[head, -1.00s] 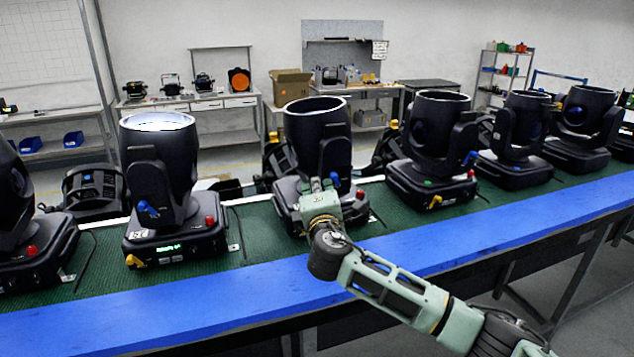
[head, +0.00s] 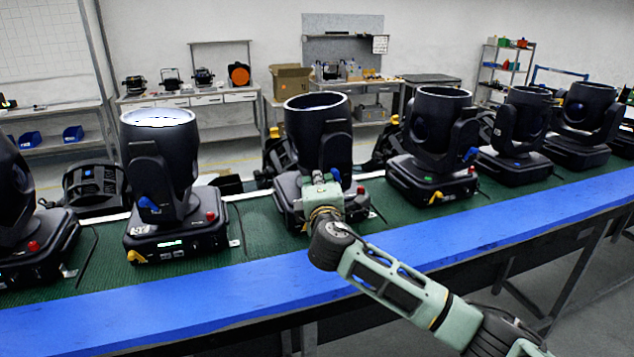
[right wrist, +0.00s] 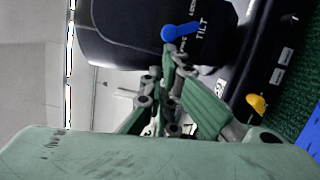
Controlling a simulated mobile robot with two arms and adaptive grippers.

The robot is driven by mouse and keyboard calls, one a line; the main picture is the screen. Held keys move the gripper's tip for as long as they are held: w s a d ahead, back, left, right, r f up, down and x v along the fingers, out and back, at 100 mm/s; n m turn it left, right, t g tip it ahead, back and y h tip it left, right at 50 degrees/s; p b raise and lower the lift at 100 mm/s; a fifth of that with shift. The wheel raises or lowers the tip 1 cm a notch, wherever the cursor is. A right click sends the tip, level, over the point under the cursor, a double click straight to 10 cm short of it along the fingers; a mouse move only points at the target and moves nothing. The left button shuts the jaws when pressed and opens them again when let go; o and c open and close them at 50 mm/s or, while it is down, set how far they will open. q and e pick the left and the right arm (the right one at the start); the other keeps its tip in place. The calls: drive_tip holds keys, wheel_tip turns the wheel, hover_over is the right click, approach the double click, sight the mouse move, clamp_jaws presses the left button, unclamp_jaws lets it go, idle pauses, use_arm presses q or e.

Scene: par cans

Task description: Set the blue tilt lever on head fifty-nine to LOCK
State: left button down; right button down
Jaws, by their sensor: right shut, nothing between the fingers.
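A black moving head (head: 318,122) stands in the middle of the row in the head view. Its blue tilt lever (right wrist: 184,32) shows in the right wrist view, beside the white word TILT on the yoke arm. The lever's narrow end points right in that picture, towards the base. My right gripper (right wrist: 175,54) is shut and empty, its fingertips close to the lever; I cannot tell whether they touch it. In the head view my right gripper (head: 322,182) covers part of the yoke and base. My left gripper is out of view.
Similar heads stand on both sides, one with a lit top (head: 159,117) to the left and another (head: 437,140) to the right. They sit on a green belt (head: 262,235) with a blue front rail (head: 215,295). A yellow part (right wrist: 257,102) sits on the base.

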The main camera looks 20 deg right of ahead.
sight(332, 157)
drive_tip(key=shift+d+r+m+p, duration=0.2)
drive_tip(key=shift+r+m+p, duration=0.15)
drive_tip(key=shift+r+m, duration=0.25)
drive_tip(key=shift+d+r+m+g+p, duration=0.25)
drive_tip(key=shift+r+m+p, duration=0.1)
drive_tip(key=shift+m, duration=0.3)
drive_tip(key=shift+d+r+m+g+p, duration=0.2)
drive_tip(key=shift+r+m+p, duration=0.1)
drive_tip(key=shift+m, duration=0.35)
drive_tip(key=shift+d+r+m+g+y+p, duration=0.15)
drive_tip(key=shift+d+r+m+y+p, duration=0.2)
drive_tip(key=shift+m+p, duration=0.35)
drive_tip(key=shift+d+r+m+g+y+p, duration=0.15)
drive_tip(key=shift+d+r+m+p, duration=0.15)
drive_tip(key=shift+d+m+p, duration=0.35)
drive_tip(key=shift+w+d+r+m+y+p, duration=0.15)
drive_tip(key=shift+d+m+p, duration=0.15)
drive_tip(key=shift+m, duration=0.25)
drive_tip(key=shift+s+d+r+m+y+p, duration=0.1)
drive_tip(key=shift+d+m+y+p, duration=0.15)
drive_tip(key=shift+m, duration=0.25)
